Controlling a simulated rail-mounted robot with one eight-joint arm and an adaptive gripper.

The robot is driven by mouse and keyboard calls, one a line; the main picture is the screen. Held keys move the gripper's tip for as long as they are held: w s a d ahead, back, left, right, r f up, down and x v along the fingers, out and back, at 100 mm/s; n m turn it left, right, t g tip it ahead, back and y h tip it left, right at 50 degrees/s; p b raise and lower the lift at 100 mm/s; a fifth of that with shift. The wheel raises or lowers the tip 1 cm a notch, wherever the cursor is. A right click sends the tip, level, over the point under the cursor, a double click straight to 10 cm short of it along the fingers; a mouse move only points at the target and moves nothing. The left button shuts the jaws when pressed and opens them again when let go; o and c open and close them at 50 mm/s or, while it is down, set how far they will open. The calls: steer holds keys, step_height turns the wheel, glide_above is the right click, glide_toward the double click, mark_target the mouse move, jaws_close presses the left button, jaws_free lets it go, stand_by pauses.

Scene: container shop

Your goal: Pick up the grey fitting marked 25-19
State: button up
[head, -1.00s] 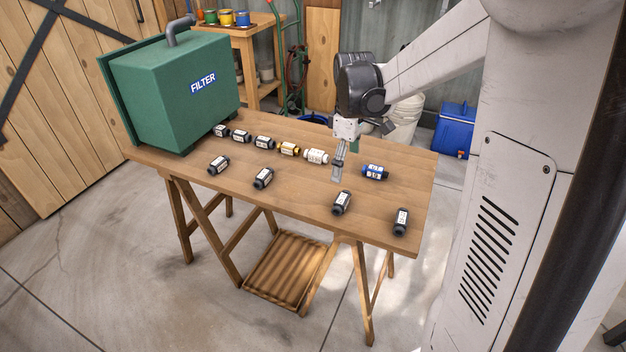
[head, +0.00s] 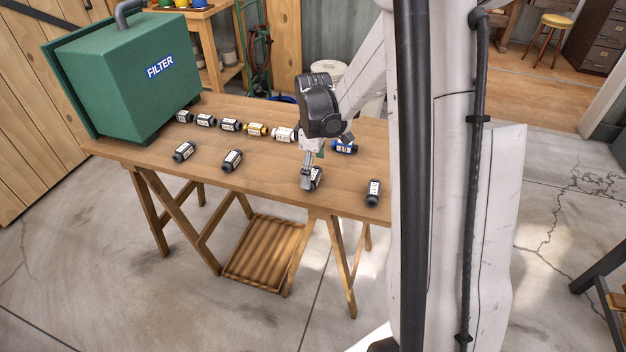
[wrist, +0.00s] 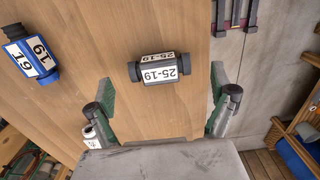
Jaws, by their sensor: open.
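The grey fitting marked 25-19 (wrist: 158,71) lies on the wooden table with dark end caps, its label readable in the wrist view. In the head view a fitting (head: 317,177) shows partly behind my fingers, near the table's front edge. My gripper (wrist: 163,95) is open and empty, one green-padded finger on each side in the wrist view. The fitting appears in the gap's direction, a little beyond the fingertips, with space at both its ends. In the head view my gripper (head: 306,184) points down over it. The exact height above the table is hard to tell.
A blue fitting (wrist: 31,58) lies left in the wrist view. A dark fitting (head: 373,193) lies right of my gripper in the head view. Several more, including a white one (head: 285,135) and a yellow one (head: 256,130), lie towards the green FILTER box (head: 120,85).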

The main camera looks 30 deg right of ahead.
steer(key=shift+f, duration=1.45)
steer(key=c, duration=1.3)
steer(key=shift+o, duration=0.2)
steer(key=shift+r, duration=0.15)
